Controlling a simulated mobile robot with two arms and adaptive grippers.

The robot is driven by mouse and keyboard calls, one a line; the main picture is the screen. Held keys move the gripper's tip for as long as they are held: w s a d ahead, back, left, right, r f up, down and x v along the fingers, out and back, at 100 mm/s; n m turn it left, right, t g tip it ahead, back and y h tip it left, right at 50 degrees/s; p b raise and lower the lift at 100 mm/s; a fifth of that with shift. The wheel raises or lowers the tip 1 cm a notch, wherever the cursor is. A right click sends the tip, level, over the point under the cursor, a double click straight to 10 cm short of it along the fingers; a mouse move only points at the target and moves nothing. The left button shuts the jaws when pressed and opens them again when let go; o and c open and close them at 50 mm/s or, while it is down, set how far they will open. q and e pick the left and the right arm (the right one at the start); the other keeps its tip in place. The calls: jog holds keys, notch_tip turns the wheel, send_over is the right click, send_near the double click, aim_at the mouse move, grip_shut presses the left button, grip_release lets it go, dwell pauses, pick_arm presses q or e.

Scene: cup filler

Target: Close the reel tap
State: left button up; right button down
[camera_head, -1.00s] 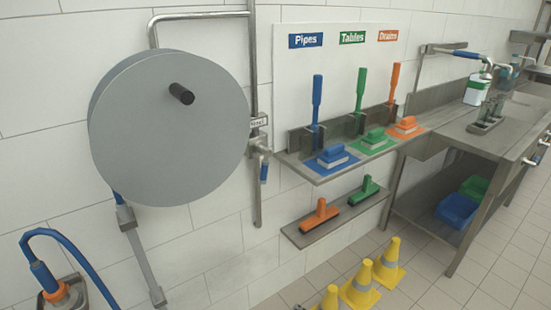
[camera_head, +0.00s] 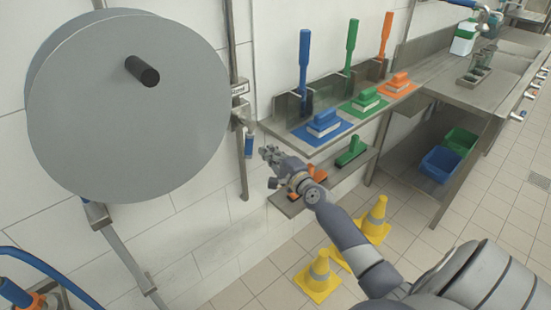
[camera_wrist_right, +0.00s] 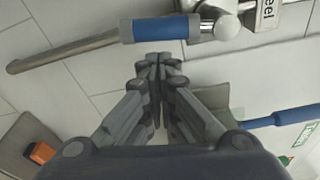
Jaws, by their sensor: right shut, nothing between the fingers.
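The reel tap (camera_head: 240,116) is on the wall pipe just right of the big grey hose reel (camera_head: 125,110), under a small label. Its blue handle (camera_head: 248,145) hangs down. My right gripper (camera_head: 267,153) is shut and empty, just right of the handle and a little lower in the head view. In the right wrist view, the blue handle (camera_wrist_right: 160,28) lies across the top, just beyond the shut fingertips (camera_wrist_right: 158,60). The tap body (camera_wrist_right: 218,22) is to its right, beside the label. I see no clear contact. My left gripper is not in view.
A wall shelf (camera_head: 315,140) with blue, green and orange brushes is right of the tap. A lower shelf (camera_head: 290,207) is partly behind my right arm. Yellow cones (camera_head: 318,277) stand on the floor below. A steel table (camera_head: 480,90) is further right.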

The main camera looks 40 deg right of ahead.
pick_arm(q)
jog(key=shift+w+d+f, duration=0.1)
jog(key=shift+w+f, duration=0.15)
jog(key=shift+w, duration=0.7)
pick_arm(e)
jog(key=w, duration=0.4)
jog(key=shift+d+f, duration=0.1)
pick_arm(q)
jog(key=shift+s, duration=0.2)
pick_arm(e)
jog(key=shift+w, duration=0.15)
